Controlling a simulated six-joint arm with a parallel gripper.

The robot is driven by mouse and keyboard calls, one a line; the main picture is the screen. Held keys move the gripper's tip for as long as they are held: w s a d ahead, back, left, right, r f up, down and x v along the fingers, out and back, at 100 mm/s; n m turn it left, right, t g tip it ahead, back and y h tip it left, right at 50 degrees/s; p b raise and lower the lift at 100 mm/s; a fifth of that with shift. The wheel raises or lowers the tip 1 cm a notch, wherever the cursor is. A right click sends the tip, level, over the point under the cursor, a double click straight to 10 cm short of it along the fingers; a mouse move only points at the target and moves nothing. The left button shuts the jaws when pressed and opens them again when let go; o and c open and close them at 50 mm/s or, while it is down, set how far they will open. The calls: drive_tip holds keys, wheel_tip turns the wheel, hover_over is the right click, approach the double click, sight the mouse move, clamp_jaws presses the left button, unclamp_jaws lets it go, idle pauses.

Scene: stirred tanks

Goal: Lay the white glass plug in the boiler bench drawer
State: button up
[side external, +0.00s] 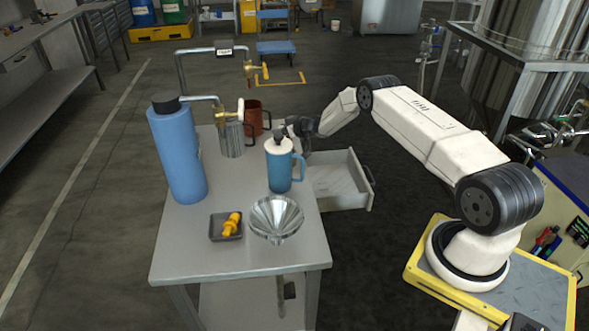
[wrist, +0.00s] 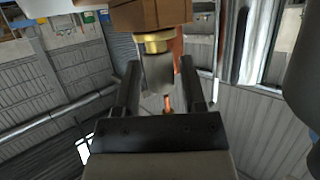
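My gripper (side external: 284,131) is at the end of my outstretched arm, above the bench's right edge, close to the lid of the blue mug. In the wrist view its two dark fingers (wrist: 160,88) stand apart. A pale grey-white cylinder with a brass collar (wrist: 158,72) shows between or beyond them, with gaps on both sides; I cannot tell whether it is the plug. A small white upright piece (side external: 240,111), possibly the white glass plug, is beside the brass valve on the bench. The bench drawer (side external: 341,183) is pulled open on the right, below my gripper, and looks empty.
The bench (side external: 175,250) bears a blue bottle (side external: 176,150), a blue mug with a white lid (side external: 279,172), a ribbed metal mug (side external: 232,142), a red-brown mug (side external: 253,117), a metal funnel (side external: 276,219) and a dark tray (side external: 217,236) with an orange piece. Pipework stands along the back.

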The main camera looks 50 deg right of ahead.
drive_tip(key=shift+o, duration=0.4)
drive_tip(key=shift+s+r, duration=0.1)
drive_tip(key=shift+s, duration=0.05)
drive_tip(key=v, duration=0.7)
drive_tip(key=shift+s+r, duration=0.2)
drive_tip(key=shift+r, duration=0.05)
idle(0.3)
drive_tip(key=shift+o, duration=0.5)
drive_tip(key=shift+d, duration=0.1)
drive_tip(key=shift+w, duration=0.1)
drive_tip(key=shift+w+r+g, duration=0.3)
drive_tip(key=shift+w+g, duration=0.1)
drive_tip(key=shift+g, duration=0.7)
drive_tip(key=shift+w+r+g, duration=0.3)
drive_tip(key=shift+w+g, duration=0.05)
drive_tip(key=shift+g, duration=0.75)
